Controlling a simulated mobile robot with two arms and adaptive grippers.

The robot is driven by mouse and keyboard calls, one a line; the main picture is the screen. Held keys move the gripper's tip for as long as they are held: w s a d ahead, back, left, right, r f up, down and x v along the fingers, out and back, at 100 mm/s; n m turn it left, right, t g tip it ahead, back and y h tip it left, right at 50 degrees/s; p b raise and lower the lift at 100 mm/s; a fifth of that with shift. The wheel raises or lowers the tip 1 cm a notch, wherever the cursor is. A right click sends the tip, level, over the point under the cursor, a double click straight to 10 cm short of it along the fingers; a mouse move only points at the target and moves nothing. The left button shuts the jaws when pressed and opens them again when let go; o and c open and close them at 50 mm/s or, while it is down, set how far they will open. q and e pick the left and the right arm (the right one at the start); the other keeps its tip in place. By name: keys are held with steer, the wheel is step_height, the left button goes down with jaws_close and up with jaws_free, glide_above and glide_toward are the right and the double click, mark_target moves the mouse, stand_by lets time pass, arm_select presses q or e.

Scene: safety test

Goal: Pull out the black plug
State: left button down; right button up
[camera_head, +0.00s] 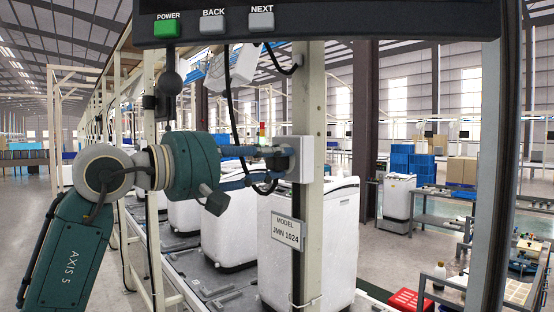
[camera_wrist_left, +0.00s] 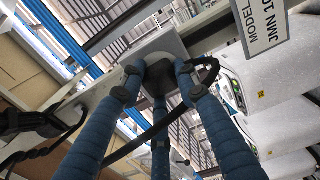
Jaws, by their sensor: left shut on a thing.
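The black plug (camera_head: 284,160) is at a light grey socket box (camera_head: 304,158) fixed to an upright cream post. My left gripper (camera_head: 268,158), with blue fingers, reaches in from the left and is shut on the plug. In the left wrist view the fingers (camera_wrist_left: 160,78) close around the dark plug (camera_wrist_left: 158,86) in front of the socket box (camera_wrist_left: 168,44). I cannot tell whether the plug is fully seated, as the fingers hide much of it. A black cable (camera_head: 232,115) loops down near the plug. My right gripper is not in view.
A panel with POWER, BACK and NEXT buttons (camera_head: 262,17) hangs at the top. White machines (camera_head: 340,215) stand on the line behind the post. A sign reading MODEL JMN 1024 (camera_head: 287,232) is below the socket box. Blue crates (camera_head: 402,160) are farther right.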

mark_target(269, 160)
arm_select(q)
steer(key=shift+s+a+f, duration=0.1)
steer(key=shift+a+f, duration=0.05)
steer(key=shift+b+v, duration=0.4)
steer(key=shift+v, duration=0.45)
steer(key=shift+s+a, duration=0.25)
steer(key=shift+a, duration=0.15)
steer(key=shift+b+v, duration=0.6)
steer(key=shift+v, duration=0.45)
steer(key=shift+s+a, duration=0.3)
steer(key=shift+a, duration=0.1)
